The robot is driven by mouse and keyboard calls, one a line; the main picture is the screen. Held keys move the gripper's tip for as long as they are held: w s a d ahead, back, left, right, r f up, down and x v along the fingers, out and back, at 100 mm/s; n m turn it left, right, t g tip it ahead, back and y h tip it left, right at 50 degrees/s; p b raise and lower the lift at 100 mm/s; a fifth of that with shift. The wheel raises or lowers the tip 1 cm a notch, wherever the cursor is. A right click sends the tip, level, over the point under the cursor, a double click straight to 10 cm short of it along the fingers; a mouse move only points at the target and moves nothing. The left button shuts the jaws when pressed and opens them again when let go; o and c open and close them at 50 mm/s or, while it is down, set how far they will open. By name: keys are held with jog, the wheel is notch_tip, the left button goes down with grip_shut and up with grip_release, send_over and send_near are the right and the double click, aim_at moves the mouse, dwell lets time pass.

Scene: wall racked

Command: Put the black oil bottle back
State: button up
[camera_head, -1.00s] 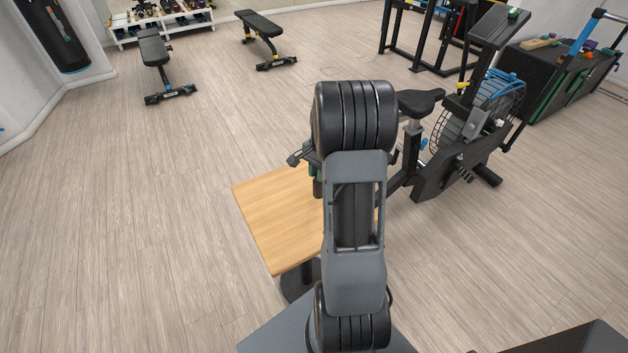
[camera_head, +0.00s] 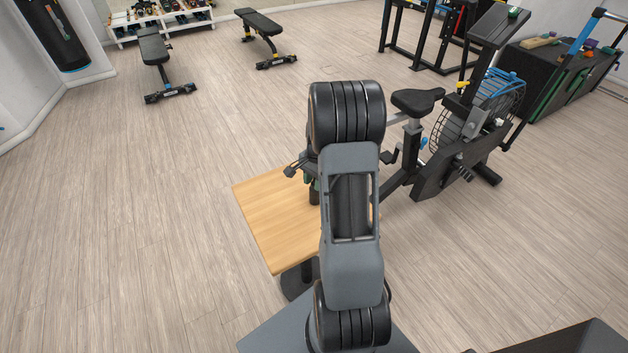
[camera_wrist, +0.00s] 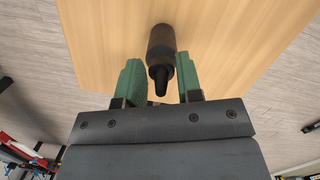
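The black oil bottle (camera_wrist: 161,45) is a dark bottle with a narrow neck, in the upper middle of the wrist view, over the wooden table top. Its neck points toward my gripper's palm. My gripper (camera_wrist: 161,68) has green fingers on both sides of the bottle, close against its shoulder, and appears shut on it. Whether the bottle's base touches the table cannot be told. In the head view my gripper (camera_head: 312,183) is mostly hidden behind my arm, above the far part of the table, and the bottle is mostly hidden too.
The small wooden table (camera_head: 272,222) stands in front of me on a round dark base. An exercise bike (camera_head: 440,130) stands close behind it at right. Benches (camera_head: 265,35), a rack and a black box (camera_head: 560,75) are farther off. The floor to the left is clear.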

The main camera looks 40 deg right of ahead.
jog(key=shift+o, duration=1)
jog(key=shift+f, duration=0.15)
notch_tip(320, 180, up, 13)
jog(key=d+b, duration=0.1)
jog(key=d, duration=0.1)
jog(key=s+a+r+n+t+h, duration=0.1)
jog(key=s+a+r+n, duration=0.15)
jog(key=a, duration=0.35)
jog(key=s+a+r+n+t+h, duration=0.1)
jog(key=a+r+n, duration=0.1)
jog(key=a+n, duration=0.35)
jog(key=s+a+f+n+t, duration=0.1)
jog(key=s+a+n+t, duration=0.1)
jog(key=s+a+n, duration=0.5)
jog(key=s+a, duration=0.2)
jog(key=a, duration=0.2)
jog(key=shift+a, duration=0.25)
jog(key=shift+f, duration=0.1)
